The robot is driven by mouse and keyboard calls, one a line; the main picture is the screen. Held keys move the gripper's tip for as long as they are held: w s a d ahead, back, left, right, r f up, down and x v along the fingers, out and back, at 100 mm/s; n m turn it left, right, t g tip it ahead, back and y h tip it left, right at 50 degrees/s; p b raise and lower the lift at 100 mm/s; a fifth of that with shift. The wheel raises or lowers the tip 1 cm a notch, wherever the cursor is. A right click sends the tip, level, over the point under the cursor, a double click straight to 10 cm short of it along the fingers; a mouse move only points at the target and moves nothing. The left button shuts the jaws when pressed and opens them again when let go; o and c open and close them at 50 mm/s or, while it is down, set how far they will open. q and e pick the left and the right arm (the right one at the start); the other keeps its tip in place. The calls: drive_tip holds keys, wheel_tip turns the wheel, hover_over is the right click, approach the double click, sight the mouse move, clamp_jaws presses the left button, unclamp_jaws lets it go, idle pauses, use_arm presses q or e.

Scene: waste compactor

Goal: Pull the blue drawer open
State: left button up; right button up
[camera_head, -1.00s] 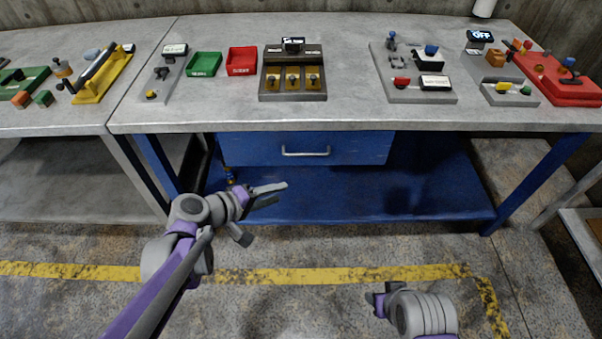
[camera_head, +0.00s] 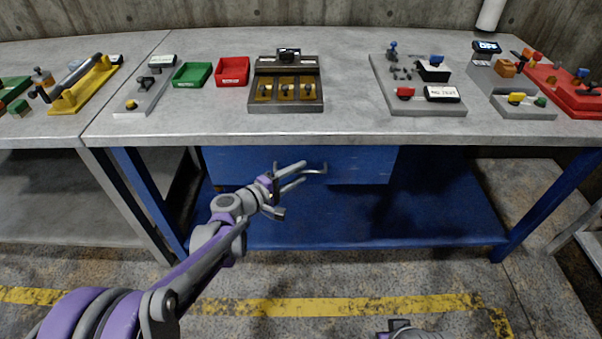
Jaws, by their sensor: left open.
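The blue drawer (camera_head: 361,166) sits under the grey worktop and looks shut. Its silver bar handle (camera_head: 314,171) is partly hidden behind my left fingers. My left gripper (camera_head: 304,173) is open, with its fingertips at the left part of the handle in the picture. I cannot tell whether they touch the handle or whether it lies between them. Of my right arm, only a small grey part shows at the bottom edge; its fingers do not show clearly.
The worktop (camera_head: 350,130) holds a green tray (camera_head: 192,75), a red tray (camera_head: 232,71), a panel with yellow parts (camera_head: 286,85) and several devices. A blue lower shelf (camera_head: 400,225) lies below the drawer. The floor in front is clear.

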use_arm(q)
drive_tip(key=shift+x, duration=0.8)
clamp_jaws()
idle(0.9)
